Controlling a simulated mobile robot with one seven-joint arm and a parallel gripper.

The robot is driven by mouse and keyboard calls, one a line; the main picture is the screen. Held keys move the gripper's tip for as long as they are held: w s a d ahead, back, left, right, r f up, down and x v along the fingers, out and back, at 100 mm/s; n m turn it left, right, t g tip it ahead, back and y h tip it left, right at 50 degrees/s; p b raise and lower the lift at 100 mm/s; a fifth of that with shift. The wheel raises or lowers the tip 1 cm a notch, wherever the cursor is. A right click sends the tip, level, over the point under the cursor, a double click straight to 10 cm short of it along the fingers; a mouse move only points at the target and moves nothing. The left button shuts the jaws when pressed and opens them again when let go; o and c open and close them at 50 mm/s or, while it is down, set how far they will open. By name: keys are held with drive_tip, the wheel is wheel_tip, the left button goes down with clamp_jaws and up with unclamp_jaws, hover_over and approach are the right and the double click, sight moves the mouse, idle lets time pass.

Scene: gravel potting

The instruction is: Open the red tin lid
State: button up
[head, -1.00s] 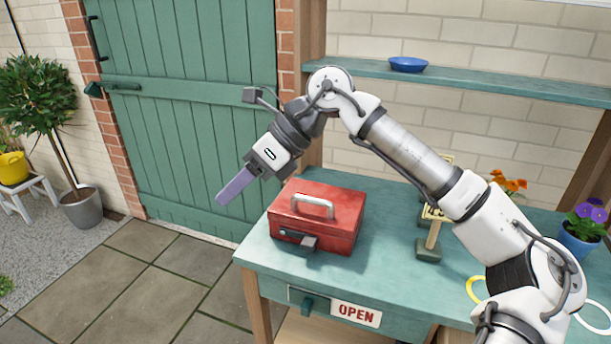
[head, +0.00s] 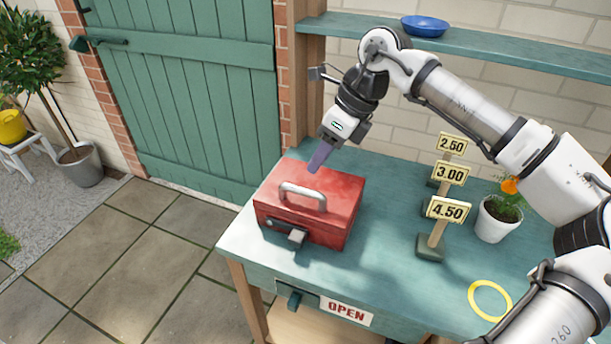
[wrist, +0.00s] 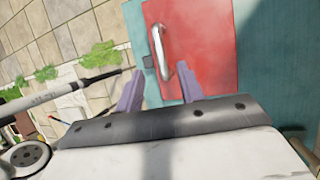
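The red tin (head: 335,200) sits on the teal bench with its lid shut. A silver handle (head: 303,194) arches over the lid, and a grey latch (head: 297,238) shows on its front side. My gripper (head: 318,160) points down above the rear part of the lid, apart from the handle. In the wrist view the two purple fingers of my gripper (wrist: 160,88) are spread with nothing between them. The red lid (wrist: 212,45) and the handle (wrist: 160,52) show beyond the fingertips there.
Price signs (head: 449,174) on stands and a potted orange flower (head: 497,215) stand right of the tin. A yellow ring (head: 490,298) lies at the bench's front right. A shelf with a blue dish (head: 425,26) runs behind. The bench (head: 385,215) between tin and signs is clear.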

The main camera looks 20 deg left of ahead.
drive_tip(key=p+x, duration=0.1)
drive_tip(key=x, duration=0.6)
drive_tip(key=shift+a+f, duration=0.15)
drive_tip(key=shift+f, duration=0.15)
drive_tip(key=shift+c, duration=0.5)
clamp_jaws()
